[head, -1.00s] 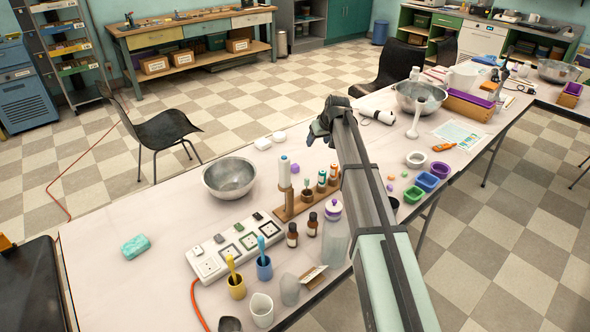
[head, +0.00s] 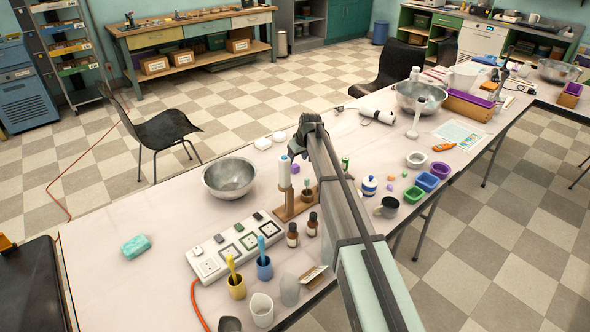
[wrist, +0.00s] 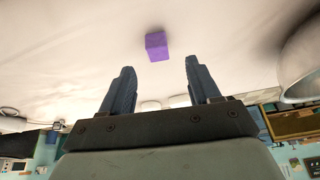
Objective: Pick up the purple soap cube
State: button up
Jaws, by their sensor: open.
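The purple soap cube (wrist: 157,46) rests on the pale tabletop in the wrist view. It lies beyond my fingertips, roughly in line with the gap between them, and nothing touches it. A small purple patch that looks like the same cube (head: 295,168) shows in the head view, beside the white bottle and just below my gripper. My gripper (wrist: 160,67) is open and empty, with its two dark fingers apart. In the head view my gripper (head: 299,150) is over the table, and its fingertips are hard to make out.
A metal bowl (head: 229,179) stands left of my gripper. A white bottle (head: 284,173) in a wooden rack (head: 293,209) stands close by. White soap pieces (head: 263,143) lie behind. A power strip (head: 236,246) and brown bottles (head: 292,235) are nearer. Bare tabletop lies behind my gripper.

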aim_at(295, 166)
jog(key=shift+d+x, duration=0.2)
jog(key=shift+x, duration=2.55)
jog(key=shift+s, duration=0.1)
jog(key=shift+c, duration=0.2)
jog(key=c, duration=1.1)
